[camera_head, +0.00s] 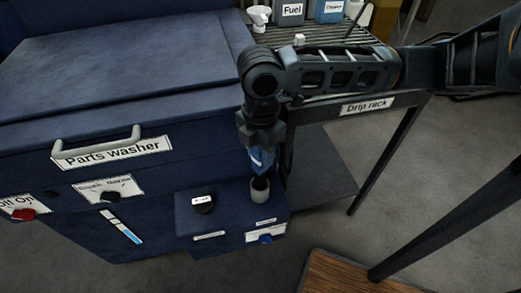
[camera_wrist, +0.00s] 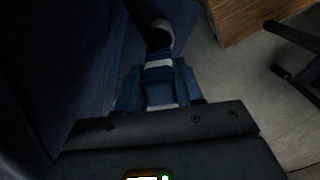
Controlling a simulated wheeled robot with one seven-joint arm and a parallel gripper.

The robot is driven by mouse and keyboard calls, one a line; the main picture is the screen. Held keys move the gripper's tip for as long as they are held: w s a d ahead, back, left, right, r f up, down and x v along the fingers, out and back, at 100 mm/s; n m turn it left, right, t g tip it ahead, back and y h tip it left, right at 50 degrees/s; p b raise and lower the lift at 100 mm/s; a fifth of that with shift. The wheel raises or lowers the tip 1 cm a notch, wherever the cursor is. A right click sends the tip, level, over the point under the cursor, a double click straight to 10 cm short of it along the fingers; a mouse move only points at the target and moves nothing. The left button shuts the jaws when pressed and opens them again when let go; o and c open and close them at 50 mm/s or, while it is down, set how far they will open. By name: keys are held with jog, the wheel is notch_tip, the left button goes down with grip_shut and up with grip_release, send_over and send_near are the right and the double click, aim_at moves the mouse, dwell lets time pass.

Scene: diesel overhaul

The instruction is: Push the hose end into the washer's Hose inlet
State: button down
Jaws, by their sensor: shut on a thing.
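The parts washer (camera_head: 110,190) is a dark blue cabinet with a low box (camera_head: 220,222) at its front right. A grey ring-shaped socket, apparently the Hose inlet (camera_head: 260,195), stands on this box and shows at the top of the wrist view (camera_wrist: 166,26). My gripper (camera_head: 261,158) points down right above it, its blue fingers (camera_wrist: 158,82) shut on the hose end (camera_wrist: 158,62). The dark tip of the hose end meets the ring's mouth in both views. How deep it sits in the ring I cannot tell; the fingers hide part of it.
A black knob (camera_head: 203,204) with a small label sits left of the inlet, and a blue knob (camera_head: 265,239) is on the box's front. The drip rack (camera_head: 368,104) stands close behind on the right. A wooden top (camera_head: 350,275) is at the lower right.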

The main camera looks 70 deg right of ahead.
aim_at(260, 168)
jog(key=shift+f+b, duration=2.15)
jog(key=shift+f, duration=0.8)
jog(key=c, duration=0.6)
grip_release()
jog(key=shift+c, duration=0.2)
jog(key=shift+r, duration=0.1)
